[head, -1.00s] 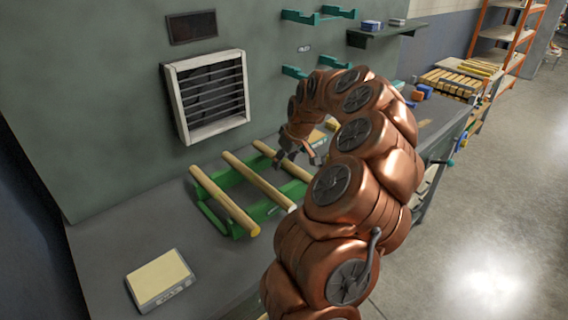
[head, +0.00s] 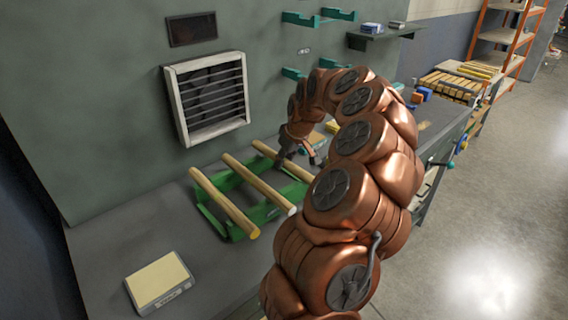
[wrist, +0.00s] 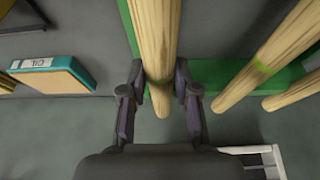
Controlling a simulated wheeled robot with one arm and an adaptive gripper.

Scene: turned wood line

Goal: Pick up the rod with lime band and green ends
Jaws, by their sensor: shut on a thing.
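Three pale wooden rods lie side by side on a green rack. In the head view the left rod (head: 222,203) has a yellow near end and the middle rod (head: 258,184) a whitish one. The right rod (head: 264,149) is partly behind my arm, its near end hidden. My gripper (head: 301,160) is over this right rod. In the wrist view my gripper (wrist: 159,90) is shut on a rod (wrist: 154,30), its fingers on both sides close to one end. The rod still appears on the rack. Its end colour is unclear.
The green rack (head: 238,234) stands on a grey bench below a white-framed vent (head: 207,97). A pale-topped box (head: 159,281) lies at front left. A teal-edged box (wrist: 52,76) lies beside the held rod. Two neighbouring rods (wrist: 262,65) (wrist: 298,90) are close on the other side.

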